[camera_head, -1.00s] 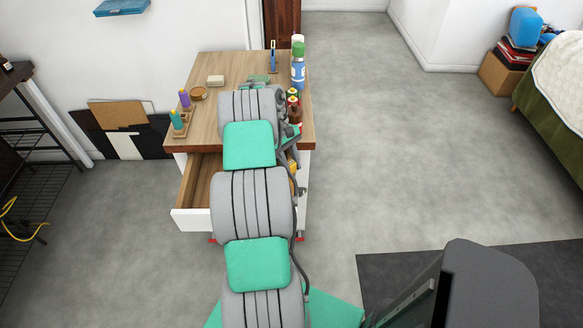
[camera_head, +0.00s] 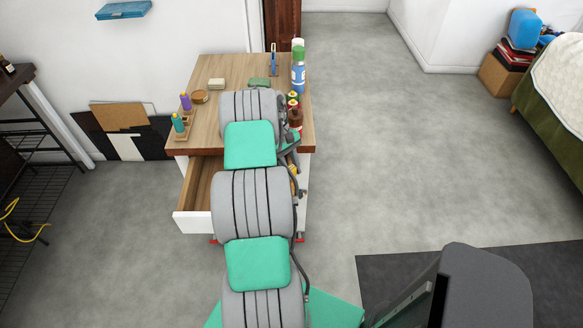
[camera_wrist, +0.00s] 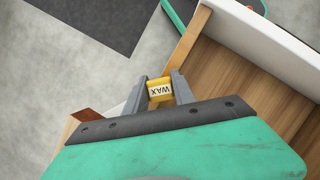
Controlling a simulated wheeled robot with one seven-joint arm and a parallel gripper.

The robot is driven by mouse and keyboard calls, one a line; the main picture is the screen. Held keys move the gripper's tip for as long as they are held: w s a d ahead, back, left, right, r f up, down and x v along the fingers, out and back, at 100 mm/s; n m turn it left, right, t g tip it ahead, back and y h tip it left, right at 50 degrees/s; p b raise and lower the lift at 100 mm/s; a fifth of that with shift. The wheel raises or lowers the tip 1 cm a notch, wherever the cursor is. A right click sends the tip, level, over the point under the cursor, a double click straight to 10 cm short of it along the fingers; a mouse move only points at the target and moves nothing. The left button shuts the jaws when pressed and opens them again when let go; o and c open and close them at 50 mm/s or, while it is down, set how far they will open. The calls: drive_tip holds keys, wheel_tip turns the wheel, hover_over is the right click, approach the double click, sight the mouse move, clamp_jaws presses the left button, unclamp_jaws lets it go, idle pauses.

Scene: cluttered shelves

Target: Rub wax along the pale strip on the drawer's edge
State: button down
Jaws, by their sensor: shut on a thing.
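The yellow wax block (camera_wrist: 160,89), labelled WAX, is held between the two grey fingers of my gripper (camera_wrist: 161,87) in the wrist view. The white-fronted drawer (camera_head: 192,222) is pulled open below the wooden worktop. In the wrist view its white front (camera_wrist: 262,30) and brown wooden floor (camera_wrist: 235,70) show at right. A pale yellowish strip (camera_wrist: 188,48) runs along the drawer's side edge, and its near end is by the wax. I cannot tell whether they touch. In the head view my arm hides my gripper and much of the drawer.
The worktop (camera_head: 225,117) carries a cream block (camera_head: 217,84), a green cloth-like item (camera_head: 259,83), a blue bottle (camera_head: 298,73) and small bottles in a wooden holder (camera_head: 181,130). A black rack (camera_head: 35,130) stands at left.

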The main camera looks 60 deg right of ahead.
drive_tip(key=shift+s+a+f, duration=0.1)
drive_tip(key=shift+s+a, duration=0.2)
drive_tip(key=shift+a, duration=0.3)
drive_tip(key=shift+s+a+f, duration=0.1)
drive_tip(key=shift+s+a, duration=0.2)
drive_tip(key=shift+a, duration=0.25)
drive_tip(key=shift+s+a+r+p, duration=0.1)
drive_tip(key=shift+s+a+p, duration=0.25)
drive_tip(key=shift+a, duration=0.4)
drive_tip(key=shift+s+a+r+p, duration=0.1)
drive_tip(key=shift+s+a+p, duration=0.25)
drive_tip(key=shift+a, duration=0.35)
drive_tip(key=shift+s+a+r+p, duration=0.1)
drive_tip(key=shift+s+a+p, duration=0.1)
drive_tip(key=shift+s+a, duration=0.4)
drive_tip(key=shift+s+a+p, duration=0.25)
drive_tip(key=shift+a+p, duration=0.15)
drive_tip(key=shift+a, duration=0.65)
drive_tip(key=shift+s+a+f, duration=0.15)
drive_tip(key=shift+a+f, duration=0.05)
drive_tip(key=shift+a, duration=0.1)
wheel_tip(320, 180, up, 7)
drive_tip(key=p, duration=0.5)
